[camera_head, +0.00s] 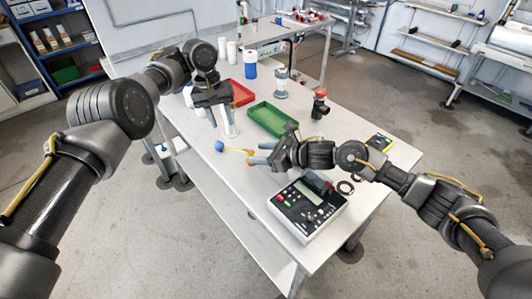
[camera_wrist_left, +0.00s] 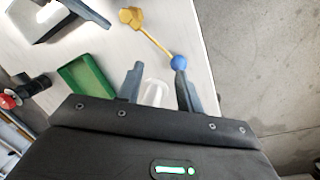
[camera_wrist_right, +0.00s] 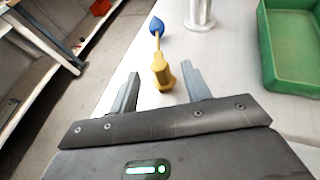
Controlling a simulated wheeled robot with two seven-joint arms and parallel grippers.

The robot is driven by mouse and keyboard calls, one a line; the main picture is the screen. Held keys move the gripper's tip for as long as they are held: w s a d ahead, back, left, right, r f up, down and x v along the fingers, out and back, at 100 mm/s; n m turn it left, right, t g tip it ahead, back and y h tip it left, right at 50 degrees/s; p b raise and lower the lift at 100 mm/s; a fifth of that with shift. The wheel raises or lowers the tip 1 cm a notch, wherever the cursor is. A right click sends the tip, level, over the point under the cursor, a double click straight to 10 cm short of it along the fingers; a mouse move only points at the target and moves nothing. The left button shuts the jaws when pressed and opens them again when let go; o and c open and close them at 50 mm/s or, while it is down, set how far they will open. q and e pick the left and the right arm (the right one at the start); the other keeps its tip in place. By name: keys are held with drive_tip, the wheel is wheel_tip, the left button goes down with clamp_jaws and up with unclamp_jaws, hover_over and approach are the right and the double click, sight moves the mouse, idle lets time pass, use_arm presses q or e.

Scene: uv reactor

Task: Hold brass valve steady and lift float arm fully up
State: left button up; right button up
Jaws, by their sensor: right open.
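The brass valve (camera_head: 251,152) lies on the table; its thin arm points left to a blue float (camera_head: 219,146). My right gripper (camera_head: 262,153) is open at the valve's right. In the right wrist view the valve (camera_wrist_right: 162,74) shows between the fingertips; I cannot tell whether they touch it. My left gripper (camera_head: 221,124) is open above the table behind the float. In the left wrist view the blue float (camera_wrist_left: 179,62) appears at the tip of the right-hand finger, and the valve (camera_wrist_left: 131,17) is beyond. Contact with the float is unclear.
A pale cylinder (camera_head: 229,124) stands by the left gripper. The green tray (camera_head: 268,119) and red tray (camera_head: 242,92) lie behind. A control box (camera_head: 308,207) sits at the front, with a red-topped black part (camera_head: 320,104) farther back. The table's left edge runs close to the float.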

drive_tip(key=shift+x, duration=2.95)
